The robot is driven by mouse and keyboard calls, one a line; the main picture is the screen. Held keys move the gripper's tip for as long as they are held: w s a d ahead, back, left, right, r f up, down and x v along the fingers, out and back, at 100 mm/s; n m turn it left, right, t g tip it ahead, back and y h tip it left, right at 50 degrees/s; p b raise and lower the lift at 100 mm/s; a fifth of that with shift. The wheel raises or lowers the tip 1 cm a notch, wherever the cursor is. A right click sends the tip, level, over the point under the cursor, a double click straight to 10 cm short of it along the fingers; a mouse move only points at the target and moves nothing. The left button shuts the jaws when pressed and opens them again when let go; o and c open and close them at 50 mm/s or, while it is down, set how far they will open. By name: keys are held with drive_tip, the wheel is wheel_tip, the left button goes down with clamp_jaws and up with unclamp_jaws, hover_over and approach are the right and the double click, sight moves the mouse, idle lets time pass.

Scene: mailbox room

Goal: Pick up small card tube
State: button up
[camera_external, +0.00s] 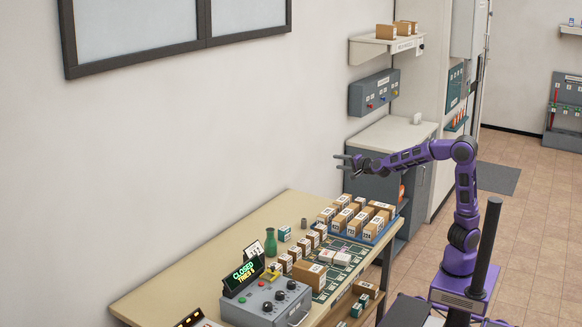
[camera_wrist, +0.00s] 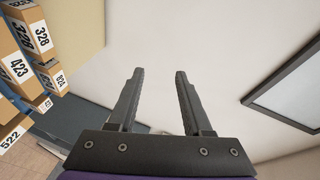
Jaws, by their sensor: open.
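A small grey-brown cylinder (camera_external: 304,224), which looks like the small card tube, stands upright on the table (camera_external: 225,232) near the wall, between the green bottle and the tray of boxes. It is too small to make out in detail, and I do not see it in the wrist view. My gripper (camera_external: 342,162) is up in the air above the far end of the table, well above and to the right of the cylinder. In the wrist view my gripper (camera_wrist: 159,75) has its two fingers apart with nothing between them.
A green bottle (camera_external: 270,243) and a small teal-and-white box (camera_external: 284,233) stand near the cylinder. Several numbered cartons fill a blue tray (camera_external: 371,241) to its right. More small boxes (camera_external: 309,274) and a grey control box (camera_external: 266,304) stand nearer. Numbered boxes (camera_wrist: 18,68) show at the wrist view's left.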

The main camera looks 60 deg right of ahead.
wheel_tip(320, 180, down, 10)
drive_tip(key=w+a+n, duration=0.1)
drive_tip(key=w+n, duration=0.1)
drive_tip(key=n, duration=0.6)
drive_tip(key=n+g+y, duration=0.2)
drive_tip(key=n+g, duration=0.1)
drive_tip(key=n, duration=0.5)
approach(305, 220)
drive_tip(key=x, duration=0.2)
drive_tip(key=b+x, duration=0.1)
drive_tip(key=x, duration=0.1)
drive_tip(key=shift+w+d+r, duration=0.1)
drive_tip(key=shift+d+r, duration=0.05)
drive_tip(key=shift+r, duration=0.15)
drive_tip(key=x, duration=0.4)
drive_tip(key=shift+f, duration=0.25)
drive_tip(key=shift+w+f, duration=0.3)
drive_tip(key=shift+w, duration=0.15)
drive_tip(key=shift+c, duration=0.2)
clamp_jaws()
